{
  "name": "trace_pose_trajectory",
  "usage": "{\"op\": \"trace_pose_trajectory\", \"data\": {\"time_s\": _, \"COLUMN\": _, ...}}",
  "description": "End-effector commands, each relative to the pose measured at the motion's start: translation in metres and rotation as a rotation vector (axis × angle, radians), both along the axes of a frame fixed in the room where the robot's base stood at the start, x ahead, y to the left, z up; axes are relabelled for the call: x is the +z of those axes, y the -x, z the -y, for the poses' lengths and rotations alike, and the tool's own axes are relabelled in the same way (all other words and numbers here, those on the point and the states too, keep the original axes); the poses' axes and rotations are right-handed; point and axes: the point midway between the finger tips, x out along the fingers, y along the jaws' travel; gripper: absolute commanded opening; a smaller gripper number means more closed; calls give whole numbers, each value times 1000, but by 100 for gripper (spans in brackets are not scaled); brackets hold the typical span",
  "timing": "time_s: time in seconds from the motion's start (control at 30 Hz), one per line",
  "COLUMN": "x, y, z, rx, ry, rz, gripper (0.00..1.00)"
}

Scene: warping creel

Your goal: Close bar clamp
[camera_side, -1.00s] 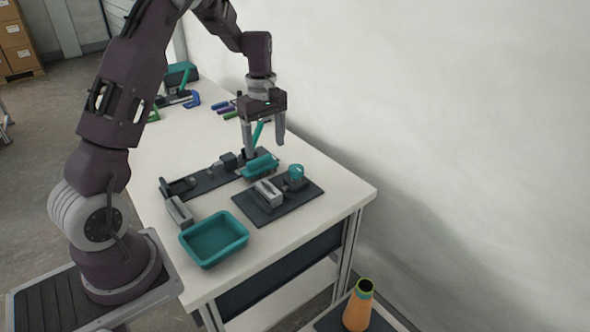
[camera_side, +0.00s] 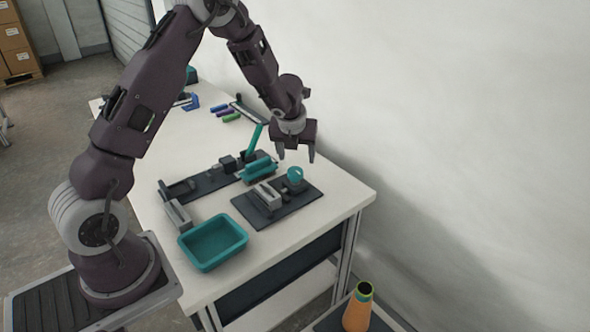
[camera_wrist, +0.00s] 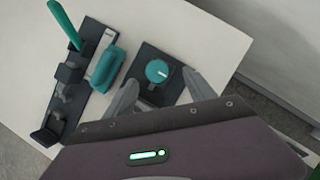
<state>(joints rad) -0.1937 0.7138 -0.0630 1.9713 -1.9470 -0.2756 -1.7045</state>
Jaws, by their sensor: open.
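The bar clamp appears to be the long dark fixture (camera_side: 207,182) with a teal lever (camera_side: 254,140) standing up, slightly tilted, at its far end. In the wrist view the fixture (camera_wrist: 60,112) and lever (camera_wrist: 66,24) lie at the left. A teal block (camera_side: 259,169) sits beside it. My gripper (camera_side: 296,155) is open and empty, right of the lever and above a dark plate (camera_side: 277,211) with a round teal knob (camera_side: 295,174). In the wrist view the knob (camera_wrist: 158,71) shows between the spread fingers (camera_wrist: 162,80); I see no contact.
A teal tray (camera_side: 213,243) stands at the table's near edge, beside a grey block (camera_side: 178,214). Coloured rods (camera_side: 226,112) lie farther back. The wall runs close behind the table's right edge.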

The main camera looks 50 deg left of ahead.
Motion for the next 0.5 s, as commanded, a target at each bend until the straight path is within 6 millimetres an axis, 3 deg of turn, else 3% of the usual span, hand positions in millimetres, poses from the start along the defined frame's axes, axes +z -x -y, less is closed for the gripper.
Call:
{"op": "trace_pose_trajectory", "data": {"time_s": 0.1, "x": -13, "y": 8, "z": -2, "rx": 69, "ry": 12, "rz": -19, "gripper": 64}}
{"op": "trace_pose_trajectory", "data": {"time_s": 0.33, "x": -53, "y": -5, "z": -14, "rx": 66, "ry": 9, "rz": -19, "gripper": 64}}
{"op": "trace_pose_trajectory", "data": {"time_s": 0.5, "x": -68, "y": -10, "z": -19, "rx": 64, "ry": 10, "rz": -15, "gripper": 64}}
